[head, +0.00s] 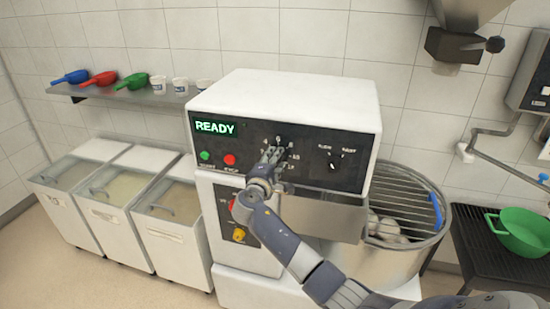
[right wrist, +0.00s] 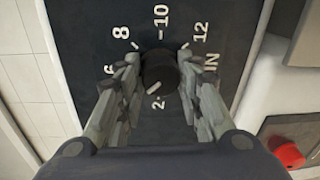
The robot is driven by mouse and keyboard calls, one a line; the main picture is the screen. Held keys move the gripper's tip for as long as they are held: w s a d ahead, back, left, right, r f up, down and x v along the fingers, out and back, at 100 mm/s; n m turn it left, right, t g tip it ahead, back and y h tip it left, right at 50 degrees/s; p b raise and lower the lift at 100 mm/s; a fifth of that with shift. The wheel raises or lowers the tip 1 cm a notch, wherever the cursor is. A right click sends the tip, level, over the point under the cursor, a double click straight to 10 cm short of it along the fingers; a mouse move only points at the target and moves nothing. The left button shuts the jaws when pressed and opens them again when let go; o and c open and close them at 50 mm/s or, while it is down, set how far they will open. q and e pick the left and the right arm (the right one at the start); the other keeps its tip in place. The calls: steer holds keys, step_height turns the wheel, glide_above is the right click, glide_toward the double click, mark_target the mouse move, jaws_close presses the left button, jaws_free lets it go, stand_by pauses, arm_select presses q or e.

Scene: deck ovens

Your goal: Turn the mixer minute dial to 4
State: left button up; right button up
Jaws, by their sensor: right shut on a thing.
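The mixer minute dial (right wrist: 160,68) is a round black knob on the dark panel (head: 315,160) of the white mixer. In the right wrist view its white pointer mark points toward the 2. The numbers 6, 8, 10 and 12 show around it; the 4 cannot be made out there. My right gripper (right wrist: 159,60) is shut on the dial, with one finger on each side of it. In the head view my right gripper (head: 273,155) covers most of the dial. My left gripper is not in view.
A green READY display (head: 215,127), a green button (head: 205,156) and a red button (head: 229,160) sit left of the dial. A smaller knob (head: 334,157) is to the right. Below it are the mixer bowl (head: 385,265) and its wire guard (head: 415,205).

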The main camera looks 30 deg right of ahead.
steer(key=shift+n, duration=0.3)
stand_by(0.4)
steer(key=o, duration=1.1)
steer(key=shift+c, duration=0.2)
steer(key=f+v, duration=0.1)
steer(key=v, duration=1.1)
steer(key=shift+r, duration=0.45)
